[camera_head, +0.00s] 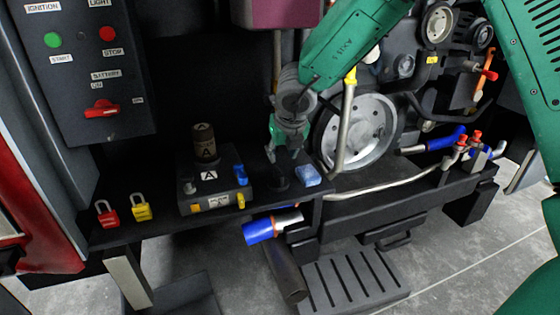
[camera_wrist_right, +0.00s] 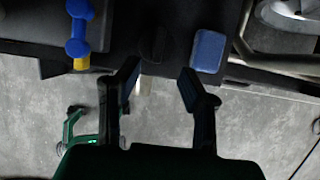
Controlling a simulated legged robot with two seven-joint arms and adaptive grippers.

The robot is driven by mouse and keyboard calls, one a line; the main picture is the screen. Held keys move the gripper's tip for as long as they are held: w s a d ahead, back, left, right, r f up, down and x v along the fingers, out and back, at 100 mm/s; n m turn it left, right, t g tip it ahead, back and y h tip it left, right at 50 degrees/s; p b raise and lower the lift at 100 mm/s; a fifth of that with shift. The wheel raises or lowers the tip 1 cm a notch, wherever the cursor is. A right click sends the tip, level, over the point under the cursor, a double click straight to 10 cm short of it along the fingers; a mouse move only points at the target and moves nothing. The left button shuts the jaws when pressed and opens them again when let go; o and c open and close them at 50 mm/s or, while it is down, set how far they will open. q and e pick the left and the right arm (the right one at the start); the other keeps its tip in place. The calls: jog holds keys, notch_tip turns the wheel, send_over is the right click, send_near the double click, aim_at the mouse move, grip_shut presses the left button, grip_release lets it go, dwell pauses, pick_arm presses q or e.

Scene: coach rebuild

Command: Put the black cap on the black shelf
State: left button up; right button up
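A small dark round piece, which looks like the black cap (camera_head: 281,178), stands on the black shelf (camera_head: 165,222) near its right end, just left of a blue block. It is hard to separate from the dark surface. My right gripper (camera_head: 287,155) points down just above it. In the right wrist view the dark round piece (camera_wrist_right: 153,42) lies just beyond the fingertips. There the right gripper (camera_wrist_right: 160,76) is open, with nothing between its fingers. My left gripper is not in view.
A blue block (camera_head: 308,176) sits right of the gripper. A dark box (camera_head: 215,195) with a cylinder marked A (camera_head: 204,143) stands to the left. Red (camera_head: 106,213) and yellow (camera_head: 141,208) padlocks are farther left. An engine pulley (camera_head: 357,132) and a bent pipe are close on the right.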

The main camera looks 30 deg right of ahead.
jog(key=s+f+n+g+h, duration=0.2)
jog(key=s+f+n+h, duration=0.1)
jog(key=s+f+n, duration=1.7)
jog(key=s+a+f+n+g+y, duration=0.1)
jog(key=s+a+f+n+y, duration=0.1)
jog(key=s+n, duration=0.5)
jog(key=s+a+f+n+g+y, duration=0.1)
jog(key=s+a+f+n+y, duration=0.1)
jog(key=s+a+f+n, duration=0.3)
jog(key=s+a+n, duration=0.1)
jog(key=s+n, duration=0.2)
jog(key=n, duration=0.4)
jog(key=shift+s+f+y, duration=0.2)
jog(key=shift+s+y, duration=0.1)
jog(key=shift+w, duration=0.1)
jog(key=shift+w, duration=0.1)
